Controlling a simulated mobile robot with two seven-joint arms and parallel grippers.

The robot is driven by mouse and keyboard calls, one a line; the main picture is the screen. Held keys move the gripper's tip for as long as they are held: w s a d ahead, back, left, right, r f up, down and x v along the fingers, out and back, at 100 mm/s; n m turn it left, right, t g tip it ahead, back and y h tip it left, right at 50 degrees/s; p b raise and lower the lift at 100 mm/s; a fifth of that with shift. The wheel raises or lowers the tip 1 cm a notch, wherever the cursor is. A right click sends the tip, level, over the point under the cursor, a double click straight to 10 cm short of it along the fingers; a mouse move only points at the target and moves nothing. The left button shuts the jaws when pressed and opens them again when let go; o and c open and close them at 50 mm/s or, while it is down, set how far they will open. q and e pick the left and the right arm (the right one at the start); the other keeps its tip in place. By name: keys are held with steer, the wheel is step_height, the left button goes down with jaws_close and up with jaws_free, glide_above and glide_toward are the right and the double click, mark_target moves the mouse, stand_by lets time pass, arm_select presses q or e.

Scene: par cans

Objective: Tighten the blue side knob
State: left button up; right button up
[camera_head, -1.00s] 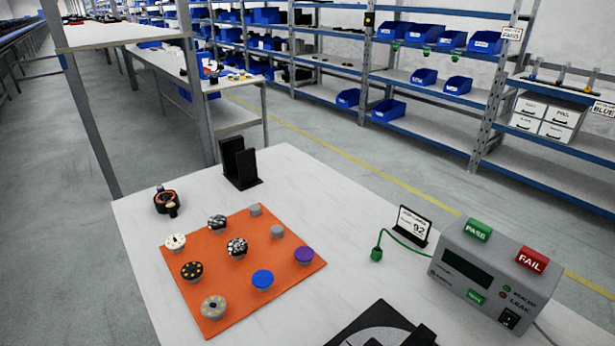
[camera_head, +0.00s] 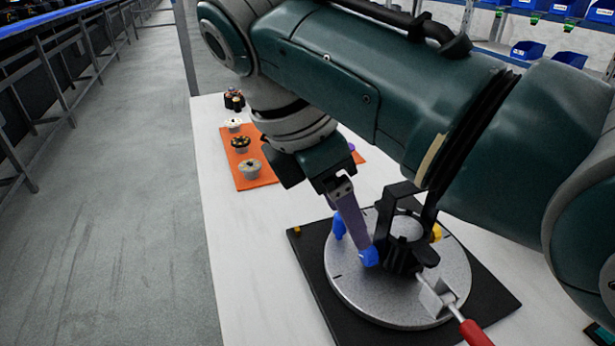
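A grey round turntable (camera_head: 345,290) lies on a black base plate (camera_head: 308,275). A black bracket (camera_head: 405,255) stands on it. A small blue knob-like part (camera_head: 370,257) sits at the bracket's left side. A second blue part (camera_head: 338,228) stands just behind and left of it. My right gripper (camera_head: 362,240) comes down from the upper left of the fixture, with a grey-purple finger ending at the blue part. Whether it touches or grips it I cannot tell; the other finger is not clear. My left gripper is not in view.
A yellow part (camera_head: 436,232) is on the bracket's far side, and a red handle (camera_head: 475,333) sticks out at the front right. An orange mat (camera_head: 257,183) with several knobs lies behind, partly hidden by my arm. The white table (camera_head: 240,270) is clear at left.

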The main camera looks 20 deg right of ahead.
mark_target(364, 253)
steer(key=b+x, duration=0.2)
steer(key=x, duration=0.7)
steer(key=shift+w+d+f+b, duration=0.15)
steer(key=shift+f+b, duration=0.05)
steer(key=shift+b, duration=0.15)
jaws_close()
